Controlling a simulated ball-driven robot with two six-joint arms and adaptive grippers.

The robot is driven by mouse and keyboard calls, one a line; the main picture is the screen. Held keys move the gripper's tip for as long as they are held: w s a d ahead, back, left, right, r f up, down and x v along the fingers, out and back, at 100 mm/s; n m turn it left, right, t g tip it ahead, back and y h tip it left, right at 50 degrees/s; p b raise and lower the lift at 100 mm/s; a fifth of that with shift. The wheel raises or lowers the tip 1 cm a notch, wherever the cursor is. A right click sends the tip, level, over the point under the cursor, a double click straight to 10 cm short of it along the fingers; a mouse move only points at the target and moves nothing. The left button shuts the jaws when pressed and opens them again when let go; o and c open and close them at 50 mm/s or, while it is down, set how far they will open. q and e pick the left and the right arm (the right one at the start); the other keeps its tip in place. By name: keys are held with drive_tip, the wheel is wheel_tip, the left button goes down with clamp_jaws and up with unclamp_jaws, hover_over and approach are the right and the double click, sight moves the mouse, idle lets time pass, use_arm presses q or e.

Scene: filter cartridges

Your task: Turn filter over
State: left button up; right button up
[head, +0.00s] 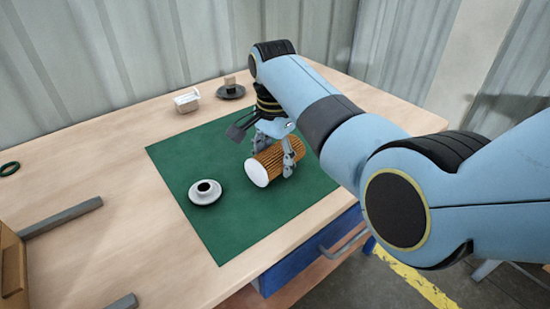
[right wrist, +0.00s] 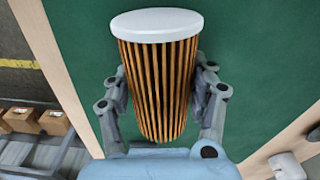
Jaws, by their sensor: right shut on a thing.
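The filter (head: 265,168) is a pleated brown cylinder with a white end cap. It lies on its side on or just above the green mat (head: 215,230), with its cap facing the front left. My right gripper (head: 274,160) reaches down from above and is shut on the filter's sides. In the right wrist view the filter (right wrist: 158,75) sits between the two fingers of the gripper (right wrist: 160,88), with the white cap at the far end. The filter's other end is partly hidden. My left gripper is not in view.
A round pale fitting with a dark hole (head: 205,192) sits on the mat left of the filter. Behind the mat are a white piece (head: 187,101) and a dark dish (head: 232,94) holding a brown block. A dark ring (head: 9,168) lies far left. The mat's front is clear.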

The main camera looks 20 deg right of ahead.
sight(274, 149)
drive_tip(key=o, duration=1.4)
wheel_tip(274, 149, up, 12)
drive_tip(key=shift+a+r, duration=0.1)
